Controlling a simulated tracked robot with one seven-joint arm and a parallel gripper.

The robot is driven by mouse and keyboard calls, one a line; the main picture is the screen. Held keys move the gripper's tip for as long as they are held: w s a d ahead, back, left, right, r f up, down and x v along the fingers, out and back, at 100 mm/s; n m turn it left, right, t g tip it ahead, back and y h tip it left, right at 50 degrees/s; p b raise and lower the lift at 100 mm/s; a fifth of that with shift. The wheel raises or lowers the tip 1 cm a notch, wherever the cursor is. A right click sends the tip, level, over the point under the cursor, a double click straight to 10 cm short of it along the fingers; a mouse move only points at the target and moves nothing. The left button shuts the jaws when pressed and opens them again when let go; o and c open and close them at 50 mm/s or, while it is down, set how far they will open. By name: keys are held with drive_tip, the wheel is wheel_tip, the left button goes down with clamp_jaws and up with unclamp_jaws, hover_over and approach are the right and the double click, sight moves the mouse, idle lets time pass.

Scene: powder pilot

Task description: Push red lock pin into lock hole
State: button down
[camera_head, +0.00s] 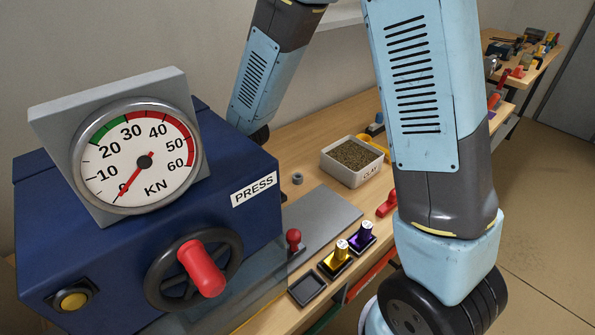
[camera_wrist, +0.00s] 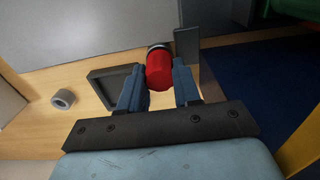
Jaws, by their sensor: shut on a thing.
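In the wrist view, my gripper (camera_wrist: 159,82) is shut on the red lock pin (camera_wrist: 159,70), a short red cylinder between its two blue fingers. The pin's far end shows a dark and pale band, close to a dark upright plate (camera_wrist: 187,47). I cannot make out the lock hole or how far the pin sits in anything. In the head view, my gripper and the held pin are hidden. The blue press (camera_head: 235,160) stands at the left there, with a round gauge near 0.
A dark square frame (camera_wrist: 92,74) and a grey ring (camera_wrist: 63,98) lie left of my fingers. The head view shows a red knob (camera_head: 293,238), yellow and purple stampers (camera_head: 338,260) (camera_head: 361,238), and a clay tub (camera_head: 352,178).

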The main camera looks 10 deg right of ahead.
drive_tip(key=shift+f, duration=0.35)
drive_tip(key=c, duration=0.7)
unclamp_jaws()
drive_tip(key=c, duration=0.3)
drive_tip(key=shift+r, duration=3.5)
